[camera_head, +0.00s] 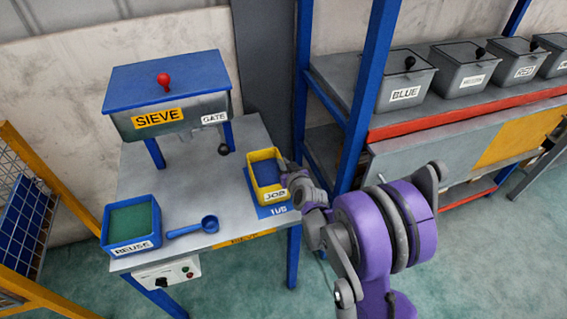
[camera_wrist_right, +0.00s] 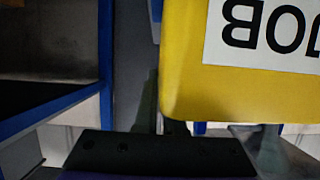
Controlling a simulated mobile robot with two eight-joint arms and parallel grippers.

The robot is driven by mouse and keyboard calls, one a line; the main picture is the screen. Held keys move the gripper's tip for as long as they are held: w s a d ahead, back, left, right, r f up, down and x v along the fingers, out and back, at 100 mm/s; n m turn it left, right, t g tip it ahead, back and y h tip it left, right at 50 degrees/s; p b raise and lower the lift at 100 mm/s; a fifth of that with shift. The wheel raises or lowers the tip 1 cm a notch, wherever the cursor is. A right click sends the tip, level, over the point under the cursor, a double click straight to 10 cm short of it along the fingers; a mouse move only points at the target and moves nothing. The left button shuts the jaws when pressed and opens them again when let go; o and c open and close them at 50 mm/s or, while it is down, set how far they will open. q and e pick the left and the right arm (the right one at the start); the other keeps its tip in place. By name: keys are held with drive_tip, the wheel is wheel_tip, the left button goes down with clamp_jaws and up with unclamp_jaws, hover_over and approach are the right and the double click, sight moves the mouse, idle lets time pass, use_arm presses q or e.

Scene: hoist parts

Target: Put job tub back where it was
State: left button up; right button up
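The job tub (camera_head: 253,174) is a yellow open-topped tub with a white JOB label and a blue inside. It appears upright at the right end of the grey table, over a blue pad marked TUB (camera_head: 278,211). I cannot tell if it rests on the pad or hangs just above it. My right gripper (camera_head: 290,174) is at the tub's right wall. Its fingertips are hidden, so its grip is unclear. In the right wrist view the yellow tub (camera_wrist_right: 185,85) fills the upper right, very close, with its label upside down. My left gripper is not in view.
The blue-lidded sieve (camera_head: 168,85) stands at the table's back. The REUSE tray (camera_head: 130,225) and a blue scoop (camera_head: 207,224) are at front left. A blue post (camera_head: 368,95) and a shelf of labelled grey bins (camera_head: 405,82) stand right of the tub.

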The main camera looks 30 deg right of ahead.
drive_tip(key=o, duration=0.4)
drive_tip(key=shift+s+r, duration=0.1)
drive_tip(key=shift+r, duration=0.15)
drive_tip(key=p+v, duration=0.2)
drive_tip(key=v, duration=0.9)
drive_tip(key=s+a+n+g+y, duration=0.1)
drive_tip(key=s+a+g+y, duration=0.1)
drive_tip(key=s+a, duration=0.3)
drive_tip(key=s+a+n+g+y, duration=0.1)
drive_tip(key=s+a+g+y, duration=0.1)
drive_tip(key=a, duration=0.5)
drive_tip(key=s+a+g, duration=0.1)
drive_tip(key=s, duration=0.3)
drive_tip(key=s+a+g, duration=0.1)
drive_tip(key=s+g, duration=0.1)
drive_tip(key=s, duration=0.3)
drive_tip(key=s+a+f+g, duration=0.1)
drive_tip(key=s, duration=0.4)
drive_tip(key=shift+a+f+n+g+h, duration=0.1)
drive_tip(key=shift+a+n+g+h, duration=0.3)
